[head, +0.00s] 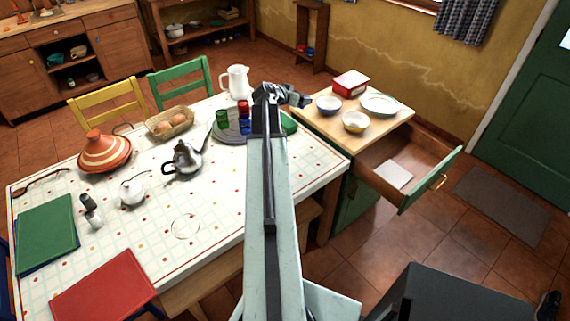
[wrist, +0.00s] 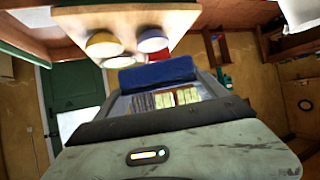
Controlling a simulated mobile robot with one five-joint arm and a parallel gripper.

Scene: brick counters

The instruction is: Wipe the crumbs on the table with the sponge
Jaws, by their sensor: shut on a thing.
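The table (head: 225,205) has a pale tiled top with small red and yellow dots. A thin reddish ring (head: 186,228) marks its front middle. I cannot tell crumbs from the dotted pattern. My gripper (head: 301,100) is at the far end of my arm, above the table's back right, close to the wooden counter. In the wrist view my gripper is shut on a blue block (wrist: 157,72), which looks like the sponge. It is in the air, apart from the table top. My arm hides part of the table's right side.
Red (head: 103,292) and green (head: 46,236) mats lie at front left. Bowls (head: 355,122) stand on the right counter, above an open drawer (head: 420,185).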

